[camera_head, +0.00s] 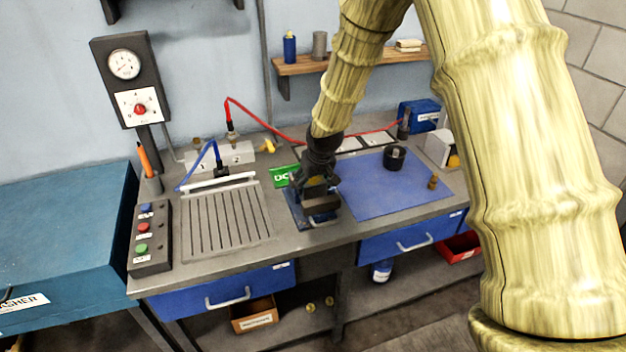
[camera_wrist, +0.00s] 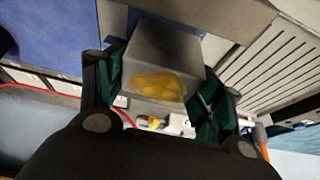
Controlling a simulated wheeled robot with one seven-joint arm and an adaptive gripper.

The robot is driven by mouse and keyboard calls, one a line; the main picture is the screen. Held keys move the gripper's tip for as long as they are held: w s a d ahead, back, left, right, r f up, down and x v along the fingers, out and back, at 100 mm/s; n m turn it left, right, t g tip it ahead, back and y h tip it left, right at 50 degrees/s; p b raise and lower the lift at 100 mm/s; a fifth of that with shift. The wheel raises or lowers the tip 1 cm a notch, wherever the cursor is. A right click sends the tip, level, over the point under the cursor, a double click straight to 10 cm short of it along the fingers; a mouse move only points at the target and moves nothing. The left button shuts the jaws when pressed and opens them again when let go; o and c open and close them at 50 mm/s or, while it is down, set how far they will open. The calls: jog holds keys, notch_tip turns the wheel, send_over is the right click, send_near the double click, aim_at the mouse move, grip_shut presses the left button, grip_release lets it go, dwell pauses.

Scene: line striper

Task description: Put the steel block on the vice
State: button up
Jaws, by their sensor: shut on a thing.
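The steel block (camera_wrist: 166,45) is a plain grey block with a yellow-stained face. In the wrist view it sits between the green finger pads of my gripper (camera_wrist: 160,88), which is shut on it. In the head view my gripper (camera_head: 318,182) points down over the small blue vice (camera_head: 297,214) at the bench's front middle. A dark grey blocky shape shows just under the fingers there. I cannot tell whether the block touches the vice or hangs just above it. The gripper hides much of the vice, and the block hides what lies under it in the wrist view.
A blue mat (camera_head: 385,195) with a black round part (camera_head: 394,158) lies right of the vice. A slotted plate (camera_head: 222,222) and a button box (camera_head: 150,238) lie left. A green sign (camera_head: 283,176) and a red cable (camera_head: 262,123) are behind.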

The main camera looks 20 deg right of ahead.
jog(key=shift+r, duration=0.1)
jog(key=o, duration=1.4)
jog(key=shift+o, duration=0.2)
jog(key=b+v, duration=0.3)
jog(key=v, duration=0.9)
